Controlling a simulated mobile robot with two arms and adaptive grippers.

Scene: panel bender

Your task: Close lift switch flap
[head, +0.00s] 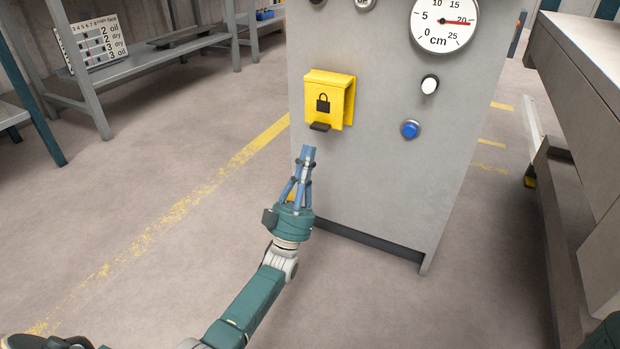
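The yellow lift switch flap (328,94) with a black padlock symbol is on the front of the grey control cabinet (400,190). It hangs down over its housing, with a dark tab (320,127) at its lower edge. I cannot tell whether it sits fully flush. The switch behind it is hidden. My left gripper (308,152) points up just below the tab, apart from it in the picture. Its blue fingers are together, with nothing visible between them. My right gripper is not in view.
Grey shelving (150,55) stands at the back left. A large grey machine (590,80) is at right. The floor left of the cabinet is clear.

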